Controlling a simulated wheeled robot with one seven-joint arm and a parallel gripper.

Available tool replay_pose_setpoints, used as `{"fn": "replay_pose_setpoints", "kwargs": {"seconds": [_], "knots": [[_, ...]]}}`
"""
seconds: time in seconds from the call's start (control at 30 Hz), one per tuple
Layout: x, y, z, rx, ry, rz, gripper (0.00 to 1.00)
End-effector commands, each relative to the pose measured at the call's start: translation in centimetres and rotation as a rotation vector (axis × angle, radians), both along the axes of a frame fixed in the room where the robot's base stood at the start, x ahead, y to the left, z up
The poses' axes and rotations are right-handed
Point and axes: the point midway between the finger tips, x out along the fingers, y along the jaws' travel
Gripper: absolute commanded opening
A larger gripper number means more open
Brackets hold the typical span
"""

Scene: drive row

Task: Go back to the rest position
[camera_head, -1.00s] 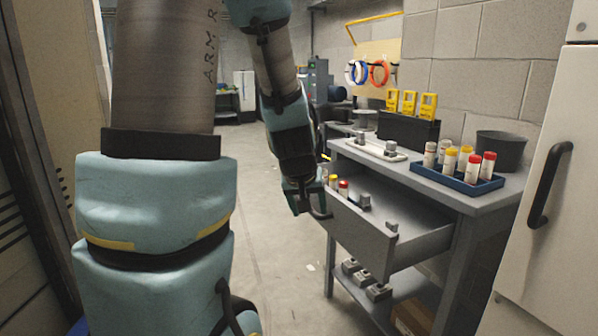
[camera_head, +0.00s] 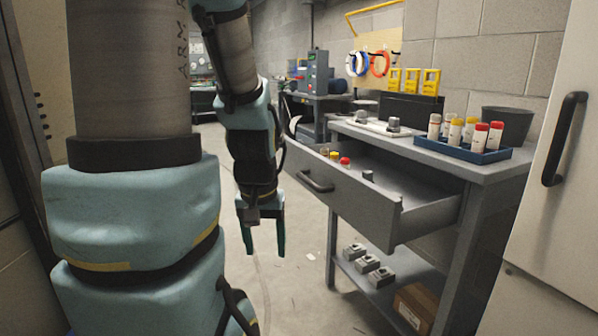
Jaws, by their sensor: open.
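My gripper (camera_head: 263,245) hangs fingers down over the open floor, left of the workbench (camera_head: 455,168). Its two fingers are apart with nothing between them. The bench's drawer (camera_head: 345,195) is pulled open, and my gripper is clear of its front handle (camera_head: 315,182). Inside the drawer are small capped vials (camera_head: 345,161) with red and yellow tops and a small grey piece (camera_head: 368,176). The drawer's floor is partly hidden by its front panel.
A blue tray (camera_head: 462,154) of capped vials and a dark bin (camera_head: 507,122) stand on the bench. The lower shelf holds several grey blocks (camera_head: 367,263) and a cardboard box (camera_head: 414,306). A white cabinet (camera_head: 560,200) stands at right. Floor (camera_head: 295,275) is free between arm and bench.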

Motion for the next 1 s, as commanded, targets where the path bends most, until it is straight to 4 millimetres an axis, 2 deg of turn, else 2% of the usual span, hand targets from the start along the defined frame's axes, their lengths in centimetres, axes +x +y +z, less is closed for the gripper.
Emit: {"fn": "replay_pose_setpoints", "kwargs": {"seconds": [0.03,0.2,0.27,0.5,0.73,0.87,1.0], "knots": [[-0.1,0.0,-1.1,0.0,0.005,0.0,0.66],[-0.4,0.0,-2.6,0.001,0.019,0.0,0.66],[-0.3,0.0,-1.0,0.001,0.018,0.0,0.66],[-0.3,0.0,1.6,0.001,0.018,0.0,0.66],[-0.3,0.0,5.1,0.001,0.017,0.0,0.66],[-0.3,0.0,8.2,0.001,0.017,0.0,0.66],[-0.3,0.0,12.8,0.001,0.017,0.0,0.66]]}}
